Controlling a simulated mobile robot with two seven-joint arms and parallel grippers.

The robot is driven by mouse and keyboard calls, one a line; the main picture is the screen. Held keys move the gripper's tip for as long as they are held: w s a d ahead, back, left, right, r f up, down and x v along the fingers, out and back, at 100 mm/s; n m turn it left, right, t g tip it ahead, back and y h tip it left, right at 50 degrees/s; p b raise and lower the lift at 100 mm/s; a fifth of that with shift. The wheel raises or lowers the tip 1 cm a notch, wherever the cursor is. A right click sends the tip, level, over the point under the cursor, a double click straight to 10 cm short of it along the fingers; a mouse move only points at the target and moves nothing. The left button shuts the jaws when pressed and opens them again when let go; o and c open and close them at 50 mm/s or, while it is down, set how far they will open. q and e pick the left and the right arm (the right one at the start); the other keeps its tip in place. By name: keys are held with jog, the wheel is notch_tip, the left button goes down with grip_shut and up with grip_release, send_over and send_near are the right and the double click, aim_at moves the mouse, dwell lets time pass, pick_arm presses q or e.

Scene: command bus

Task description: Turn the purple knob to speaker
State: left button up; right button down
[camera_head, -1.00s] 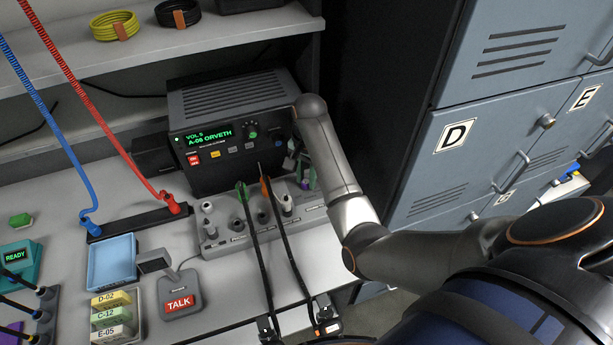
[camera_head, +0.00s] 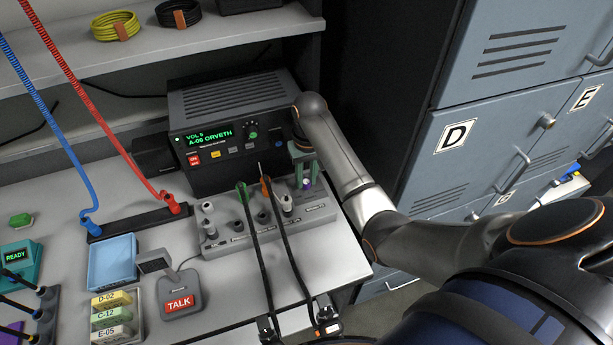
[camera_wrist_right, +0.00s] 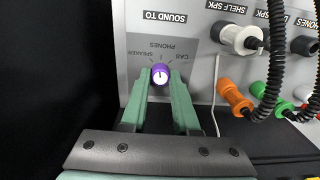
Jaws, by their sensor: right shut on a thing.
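The purple knob (camera_wrist_right: 160,74) has a pale face with a mark that seems to point up the picture, toward the phones label. The speaker label (camera_wrist_right: 129,55) is left of it in the right wrist view. The knob (camera_head: 306,184) also shows at the right end of the grey jack panel (camera_head: 232,243) in the head view. My right gripper (camera_wrist_right: 160,78) has green fingers, one on each side of the knob, and is shut on it. It also shows in the head view (camera_head: 303,166), pointing down at the panel. My left gripper is not in view.
Orange (camera_wrist_right: 232,96) and green plugs with black cords sit in the panel beside the knob. The black radio (camera_head: 235,130) stands close behind. A talk microphone base (camera_head: 180,297) and a blue tray (camera_head: 112,262) lie left. Lockers (camera_head: 470,170) stand right.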

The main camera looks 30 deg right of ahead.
aim_at(307, 180)
jog(key=n, duration=0.6)
jog(key=shift+w+r, duration=0.1)
jog(key=shift+n, duration=0.4)
dwell(0.3)
jog(key=c, duration=0.7)
grip_release()
jog(key=shift+o, duration=0.2)
notch_tip(307, 180, up, 12)
jog(key=shift+d+r, duration=0.15)
jog(key=shift+r, duration=0.05)
